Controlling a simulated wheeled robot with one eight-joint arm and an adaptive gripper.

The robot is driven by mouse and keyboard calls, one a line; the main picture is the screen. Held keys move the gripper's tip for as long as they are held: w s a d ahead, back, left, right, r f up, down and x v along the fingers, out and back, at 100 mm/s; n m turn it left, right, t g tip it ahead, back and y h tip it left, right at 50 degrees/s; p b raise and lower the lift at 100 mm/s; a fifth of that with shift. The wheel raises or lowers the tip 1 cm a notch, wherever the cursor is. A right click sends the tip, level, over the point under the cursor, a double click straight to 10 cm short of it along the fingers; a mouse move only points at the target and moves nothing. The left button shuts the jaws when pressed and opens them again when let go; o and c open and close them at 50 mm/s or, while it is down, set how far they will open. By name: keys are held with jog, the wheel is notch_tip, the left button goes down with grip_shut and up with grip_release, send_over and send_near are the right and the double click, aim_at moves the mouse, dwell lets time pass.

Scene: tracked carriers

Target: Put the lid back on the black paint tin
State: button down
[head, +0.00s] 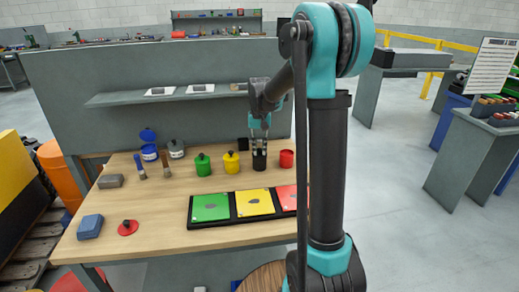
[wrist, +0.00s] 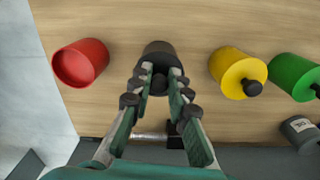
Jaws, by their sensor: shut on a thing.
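The black paint tin (head: 259,161) stands upright on the wooden table, between the yellow and red tins. It also shows in the wrist view (wrist: 158,52). My gripper (head: 259,143) points down right over it. In the wrist view my gripper (wrist: 160,82) has its fingers closed around the dark knob (wrist: 159,84) of the black lid. The lid is at the tin's top. Dark on dark, I cannot tell whether it sits flush or is slightly raised. The fingers hide part of the rim.
A yellow tin (head: 231,162) and a green tin (head: 202,164) stand lidded to the left. An open red tin (head: 286,159) stands to the right. A red lid (head: 128,227) lies at the front left. A black tray (head: 233,207) with coloured panels lies in front.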

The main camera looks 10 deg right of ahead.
jog(key=c, duration=0.9)
grip_release()
jog(key=shift+r, duration=3.5)
jog(key=shift+c, duration=0.4)
grip_shut()
